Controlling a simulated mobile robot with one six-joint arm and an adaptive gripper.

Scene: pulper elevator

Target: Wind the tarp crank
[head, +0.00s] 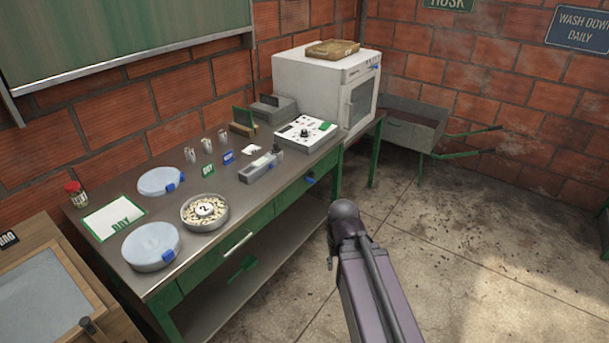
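I cannot make out a tarp crank in the head view. Part of my arm rises from the bottom edge, right of the workbench, and ends in a rounded dark joint. My gripper does not show, so its opening and anything in it are hidden. A short dark peg or knob (88,325) stands at the bottom left by a wooden frame; I cannot tell what it belongs to.
A green-framed workbench (222,252) runs along the brick wall, with lidded dishes, a bean dish (205,211) and instruments on it. A white oven (318,88) stands at its far end. A wheelbarrow (412,122) is behind.

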